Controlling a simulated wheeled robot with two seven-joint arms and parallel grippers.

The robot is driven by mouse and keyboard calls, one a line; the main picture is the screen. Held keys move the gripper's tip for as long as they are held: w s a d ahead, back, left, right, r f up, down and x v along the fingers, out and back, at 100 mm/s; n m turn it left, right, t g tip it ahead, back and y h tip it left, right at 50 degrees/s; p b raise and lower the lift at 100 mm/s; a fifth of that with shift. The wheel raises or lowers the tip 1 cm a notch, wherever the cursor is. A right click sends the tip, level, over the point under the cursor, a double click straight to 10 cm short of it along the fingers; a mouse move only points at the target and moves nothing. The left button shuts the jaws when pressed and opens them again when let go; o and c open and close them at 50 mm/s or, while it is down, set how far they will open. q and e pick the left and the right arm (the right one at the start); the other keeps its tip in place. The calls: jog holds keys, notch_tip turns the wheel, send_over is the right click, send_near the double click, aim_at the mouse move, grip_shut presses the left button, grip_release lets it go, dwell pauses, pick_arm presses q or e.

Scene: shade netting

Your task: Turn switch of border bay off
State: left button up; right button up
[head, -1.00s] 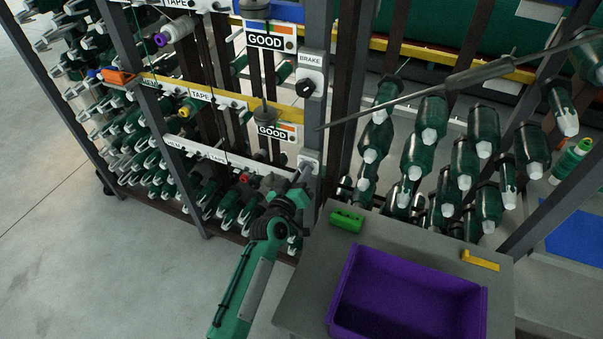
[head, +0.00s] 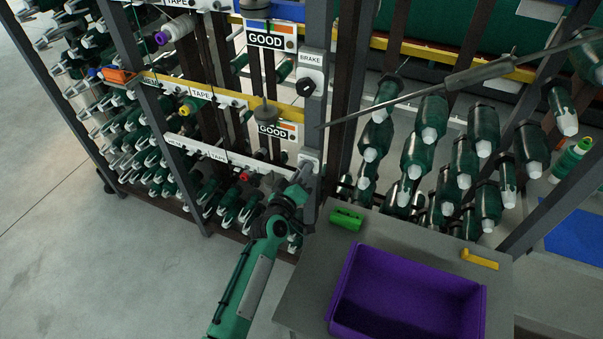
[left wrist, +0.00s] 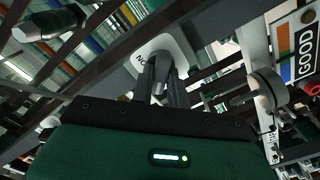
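A pale switch plate (head: 311,156) is fixed to the grey post, below the switch plate marked BRAKE (head: 310,62). In the left wrist view the pale plate (left wrist: 178,45) bears dark lettering that is partly hidden. My left gripper (head: 303,176) reaches up to this lower plate. In the left wrist view its two dark fingers (left wrist: 162,76) lie close together with a narrow gap, their tips in front of the plate. The knob there is hidden by the fingers, so I cannot tell if they grip it. My right gripper is not in view.
A black knob (head: 306,87) sits on the BRAKE plate above. Signs marked GOOD (head: 265,41) hang left of the post. A grey table with a purple bin (head: 346,290), a green block (head: 346,218) and a yellow piece (head: 479,259) stands close on the right.

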pick_arm(q)
jog(key=o, duration=0.3)
jog(key=shift+o, duration=0.2)
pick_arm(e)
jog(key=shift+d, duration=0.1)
pick_arm(q)
jog(key=shift+s, duration=0.1)
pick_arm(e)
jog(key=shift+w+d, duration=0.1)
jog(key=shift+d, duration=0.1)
